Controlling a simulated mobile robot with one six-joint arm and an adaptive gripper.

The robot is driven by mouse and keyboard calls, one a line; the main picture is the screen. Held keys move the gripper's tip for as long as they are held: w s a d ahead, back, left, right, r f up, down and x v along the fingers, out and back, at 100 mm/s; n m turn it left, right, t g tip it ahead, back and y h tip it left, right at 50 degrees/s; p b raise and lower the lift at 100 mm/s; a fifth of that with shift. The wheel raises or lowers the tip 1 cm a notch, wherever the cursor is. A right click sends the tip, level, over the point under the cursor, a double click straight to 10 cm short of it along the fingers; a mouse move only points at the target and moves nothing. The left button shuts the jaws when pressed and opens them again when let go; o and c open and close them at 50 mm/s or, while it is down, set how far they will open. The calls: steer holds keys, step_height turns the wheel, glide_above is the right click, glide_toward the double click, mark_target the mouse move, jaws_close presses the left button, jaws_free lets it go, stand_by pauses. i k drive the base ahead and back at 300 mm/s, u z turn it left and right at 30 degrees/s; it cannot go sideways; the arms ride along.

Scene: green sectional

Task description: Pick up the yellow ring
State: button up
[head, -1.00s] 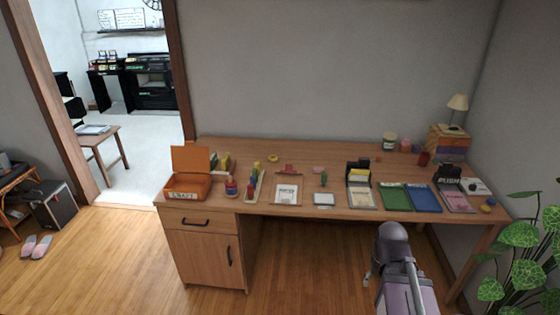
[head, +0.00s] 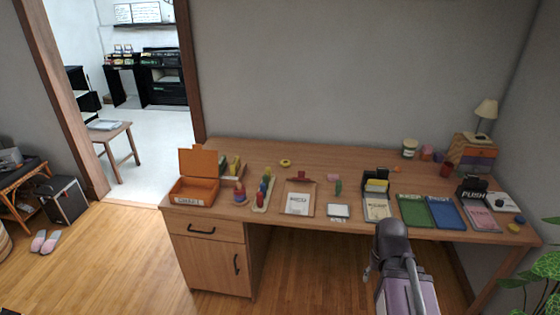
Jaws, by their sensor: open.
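The yellow ring (head: 285,162) is small and lies flat towards the back of the wooden desk, left of its middle, in the head view. It is behind the clipboard (head: 299,199), with bare desk around it. My arm's grey and purple links rise at the lower right, in front of the desk and well apart from the ring. My gripper's fingertips cannot be made out in this view.
The desk (head: 340,157) stands against the wall. An orange box (head: 199,191) with its lid raised is at its left end. Colored pegs, stands, folders and a lamp (head: 483,117) fill much of the front and right. Floor before the desk is clear; a plant is at lower right.

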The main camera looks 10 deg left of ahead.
mark_target(282, 163)
steer(key=u, duration=0.15)
steer(key=i, duration=0.8)
steer(key=u, duration=0.4)
steer(key=i, duration=0.95)
steer(key=u, duration=0.1)
